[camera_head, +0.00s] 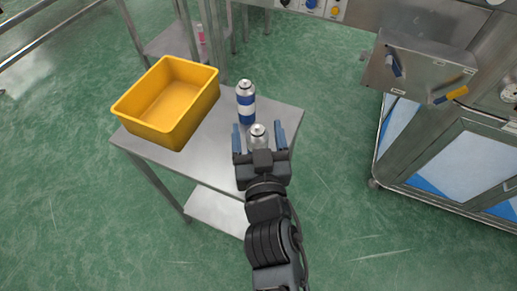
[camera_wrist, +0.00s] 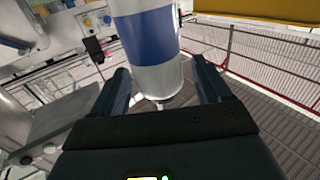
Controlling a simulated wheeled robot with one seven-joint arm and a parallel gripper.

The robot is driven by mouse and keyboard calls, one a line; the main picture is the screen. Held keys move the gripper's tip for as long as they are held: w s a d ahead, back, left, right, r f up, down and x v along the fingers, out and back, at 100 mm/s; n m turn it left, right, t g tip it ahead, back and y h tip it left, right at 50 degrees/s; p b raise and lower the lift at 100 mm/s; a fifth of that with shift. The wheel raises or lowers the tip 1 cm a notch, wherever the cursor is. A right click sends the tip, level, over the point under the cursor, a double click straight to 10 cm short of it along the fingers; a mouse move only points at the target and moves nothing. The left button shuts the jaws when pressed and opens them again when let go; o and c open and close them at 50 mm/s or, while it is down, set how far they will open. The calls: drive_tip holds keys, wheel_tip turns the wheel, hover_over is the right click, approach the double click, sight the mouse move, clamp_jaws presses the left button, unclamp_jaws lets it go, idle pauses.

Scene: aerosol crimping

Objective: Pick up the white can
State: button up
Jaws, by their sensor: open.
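A white can with a wide blue band (camera_head: 246,106) and a silver top stands upright on the steel table. A second can with a pale silver-white top (camera_head: 258,134) stands nearer, its lower part hidden by my gripper. My gripper (camera_head: 259,138) is open, with its blue fingers on either side of this nearer can. In the wrist view, my fingers (camera_wrist: 165,85) flank a white can with a blue band (camera_wrist: 150,40), large and close. I cannot tell for sure which of the two cans this is, or whether either finger touches it.
A yellow bin (camera_head: 170,97) stands on the left of the steel table (camera_head: 205,147) and looks empty. The bare tabletop between bin and gripper is free. A steel machine with a control box (camera_head: 415,68) stands at the right. Green floor lies around the table.

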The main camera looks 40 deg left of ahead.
drive_tip(key=shift+x, duration=0.9)
drive_tip(key=c, duration=1.3)
